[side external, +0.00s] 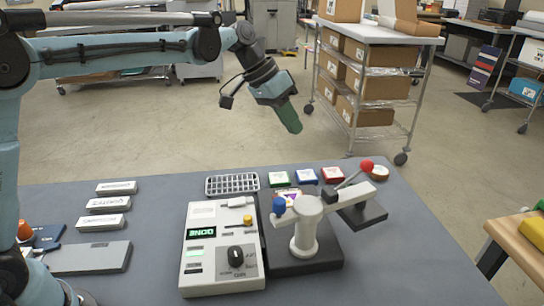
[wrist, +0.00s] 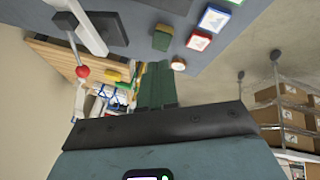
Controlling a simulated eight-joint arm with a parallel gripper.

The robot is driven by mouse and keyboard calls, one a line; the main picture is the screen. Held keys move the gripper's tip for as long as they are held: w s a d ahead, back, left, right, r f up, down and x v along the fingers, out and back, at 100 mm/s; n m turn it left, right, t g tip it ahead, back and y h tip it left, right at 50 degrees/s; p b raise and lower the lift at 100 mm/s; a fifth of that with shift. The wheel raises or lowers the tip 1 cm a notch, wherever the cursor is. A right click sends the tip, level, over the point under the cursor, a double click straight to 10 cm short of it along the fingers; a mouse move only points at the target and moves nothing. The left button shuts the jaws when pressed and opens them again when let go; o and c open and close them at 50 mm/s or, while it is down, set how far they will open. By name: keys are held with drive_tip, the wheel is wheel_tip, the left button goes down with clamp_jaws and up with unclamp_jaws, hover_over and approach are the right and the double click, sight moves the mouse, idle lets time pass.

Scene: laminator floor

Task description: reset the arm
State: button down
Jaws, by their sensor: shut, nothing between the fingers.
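My gripper (side external: 289,117) hangs in the air above and beyond the back edge of the grey table (side external: 400,240), angled down to the right. Its green fingers are together with nothing between them. The fingers also show in the wrist view (wrist: 157,88), pointing away from the dark wrist plate. They touch nothing in the side view. My arm reaches in from the left, with its upper link roughly level, well above the table.
A control box (side external: 222,245) with a knob and lit display stands beside a lever device (side external: 306,230) with red and blue balls. Small coloured blocks, including a red one (side external: 332,175), line the back. A shelf cart (side external: 370,85) with boxes stands behind, right of the gripper.

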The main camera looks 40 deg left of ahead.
drive_tip(key=s+a+f+n+t+y, duration=0.2)
drive_tip(key=s+a, duration=0.3)
drive_tip(key=s, duration=0.6)
drive_tip(key=s+a+f+n+t+y, duration=0.1)
drive_tip(key=s+a+f+n+y, duration=0.1)
drive_tip(key=s, duration=0.9)
drive_tip(key=a+f+y, duration=0.1)
drive_tip(key=a+f, duration=0.1)
drive_tip(key=a, duration=0.1)
drive_tip(key=shift+s+a+f+t, duration=0.2)
drive_tip(key=shift+s+a+t, duration=0.1)
drive_tip(key=shift+s+t, duration=0.1)
